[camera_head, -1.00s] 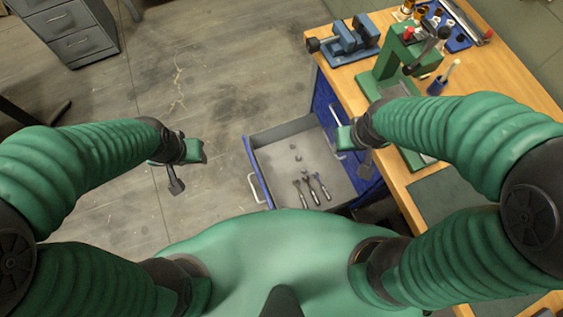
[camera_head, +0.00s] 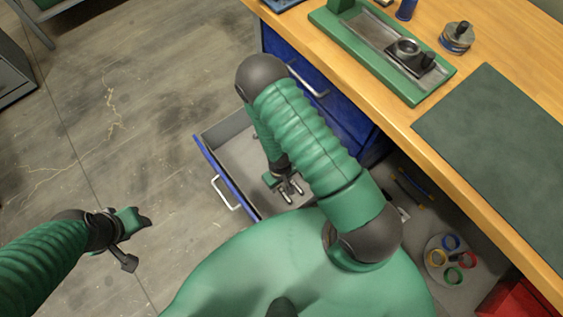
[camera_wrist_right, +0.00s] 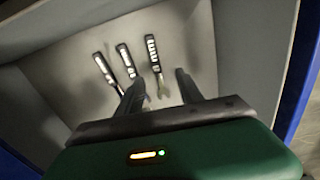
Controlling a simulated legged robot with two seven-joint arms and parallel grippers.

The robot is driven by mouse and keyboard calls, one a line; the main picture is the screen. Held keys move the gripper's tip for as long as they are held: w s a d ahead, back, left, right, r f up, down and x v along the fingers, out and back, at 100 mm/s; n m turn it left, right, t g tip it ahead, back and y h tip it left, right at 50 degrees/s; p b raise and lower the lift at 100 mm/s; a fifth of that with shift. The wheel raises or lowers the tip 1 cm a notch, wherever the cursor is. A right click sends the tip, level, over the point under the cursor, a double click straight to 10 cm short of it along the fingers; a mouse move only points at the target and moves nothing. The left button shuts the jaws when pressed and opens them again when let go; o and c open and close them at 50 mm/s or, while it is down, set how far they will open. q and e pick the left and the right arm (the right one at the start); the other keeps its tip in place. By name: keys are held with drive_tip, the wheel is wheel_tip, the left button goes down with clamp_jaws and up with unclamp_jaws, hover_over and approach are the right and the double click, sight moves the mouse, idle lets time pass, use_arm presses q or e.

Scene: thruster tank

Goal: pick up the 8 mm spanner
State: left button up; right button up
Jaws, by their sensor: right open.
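Three spanners lie side by side on the drawer floor in the right wrist view: a left one (camera_wrist_right: 103,66), a middle one (camera_wrist_right: 125,58) and a right one (camera_wrist_right: 153,52). Their size marks are too small to read, so I cannot tell which is the 8 mm one. My right gripper (camera_wrist_right: 160,88) is open above them, its fingers on either side of the right spanner's lower end. I cannot tell if they touch it. In the head view my right gripper (camera_head: 287,186) is down in the open drawer (camera_head: 226,138), largely hiding the spanners. My left gripper (camera_head: 128,235) hangs over the floor, away from the drawer.
The drawer's blue front (camera_head: 216,172) and grey walls surround my right gripper. The wooden bench (camera_head: 440,135) overhangs at the right, bearing a green fixture (camera_head: 375,55) and a dark mat (camera_head: 500,150). A tray with coloured rings (camera_head: 436,272) sits below the bench.

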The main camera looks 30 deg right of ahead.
drive_tip(key=f+b, duration=0.1)
drive_tip(key=f, duration=0.3)
drive_tip(key=shift+d+f, duration=0.1)
drive_tip(key=shift+d, duration=0.1)
drive_tip(key=f+b, duration=0.1)
drive_tip(key=f, duration=0.2)
drive_tip(key=f+b, duration=0.1)
drive_tip(key=f, duration=0.1)
drive_tip(key=shift+d+b, duration=0.25)
drive_tip(key=shift+b, duration=0.1)
drive_tip(key=shift+w+r, duration=0.1)
drive_tip(key=shift+r, duration=0.05)
clamp_jaws()
